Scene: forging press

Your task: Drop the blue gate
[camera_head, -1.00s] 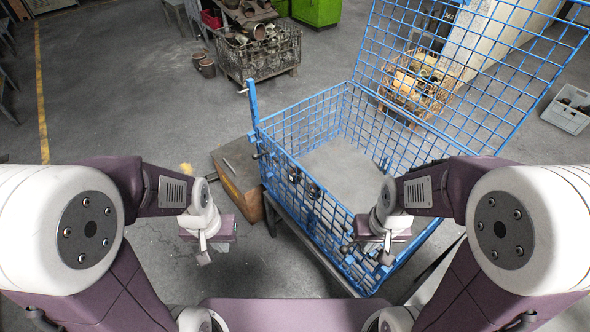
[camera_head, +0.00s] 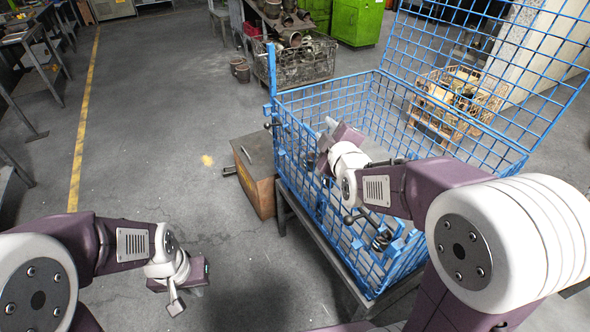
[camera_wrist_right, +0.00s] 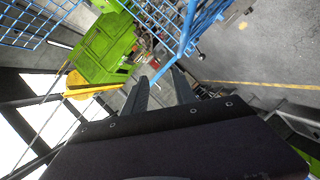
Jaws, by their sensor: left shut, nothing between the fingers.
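The blue gate (camera_head: 337,222) is the mesh front side of a blue wire cage (camera_head: 330,92), standing upright with metal latch pieces along it. My right gripper (camera_head: 333,124) is raised at the gate's upper edge, near the corner post (camera_head: 272,75); my wrist partly hides the gate. In the right wrist view the right gripper (camera_wrist_right: 159,76) has its fingers apart, with nothing seen between them. A blue post (camera_wrist_right: 186,30) shows beyond the tips; I cannot tell whether they touch the cage. My left gripper (camera_head: 178,301) is shut and empty, low over the floor at left.
A wooden box (camera_head: 257,170) stands on the floor left of the cage. A tall blue mesh panel (camera_head: 480,60) rises behind the cage. A wire bin of parts (camera_head: 300,62) and green cabinets (camera_head: 358,20) are farther back.

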